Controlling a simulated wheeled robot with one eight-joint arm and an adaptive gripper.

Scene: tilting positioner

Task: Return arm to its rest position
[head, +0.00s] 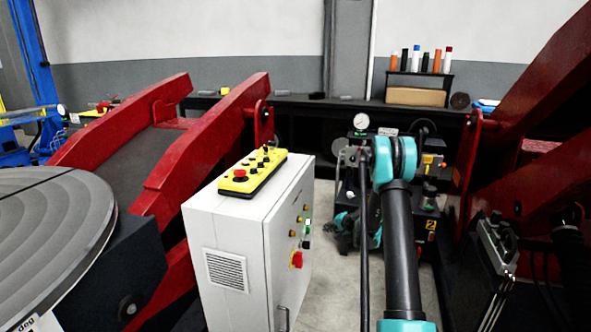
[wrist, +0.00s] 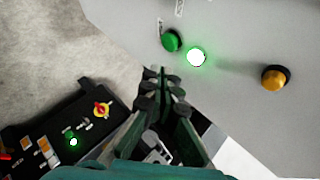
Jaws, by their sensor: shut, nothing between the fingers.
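My arm (head: 400,235) stands upright in the right middle of the head view, its teal joint near the top. My gripper (wrist: 160,82) shows in the wrist view with its dark fingers shut together and nothing between them. In that view a grey panel lies beyond the fingertips, with a green button (wrist: 172,41), a lit green-white lamp (wrist: 196,57) and a yellow button (wrist: 275,77). The fingertips look apart from these. In the head view I cannot clearly make out the gripper's fingers.
A grey control cabinet (head: 235,230) carrying a yellow pendant (head: 253,173) stands left of my arm. A round positioner table (head: 50,230) and red beams (head: 215,135) are farther left. More red beams (head: 540,80) rise at the right. A dark bench (head: 300,100) runs along the back.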

